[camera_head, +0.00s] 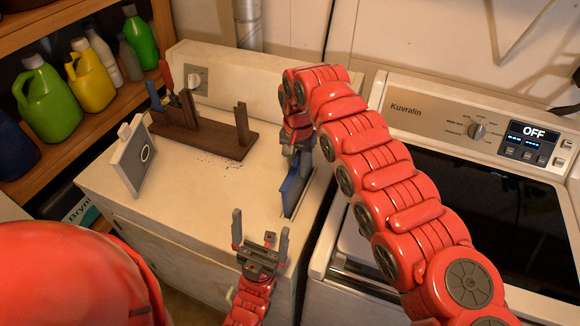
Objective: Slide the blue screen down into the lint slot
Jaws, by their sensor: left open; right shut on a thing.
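The blue screen (292,192) stands upright at the right side of the white machine's top. Its lower edge is at the dark lint slot (289,215), and I cannot tell how deep it sits. My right gripper (298,150) is above the screen, pointing down and shut on its upper part; the arm partly hides the grip. My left gripper (260,240) is open and empty near the machine's front edge, left of and below the screen, apart from it.
A dark wooden rack (205,130) holding small tools stands at the back of the top. A grey framed panel (133,163) stands at the left edge. Bottles (47,100) fill shelves at left. A Kuvralin washer (480,200) is at right. The top's middle is clear except for dark specks.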

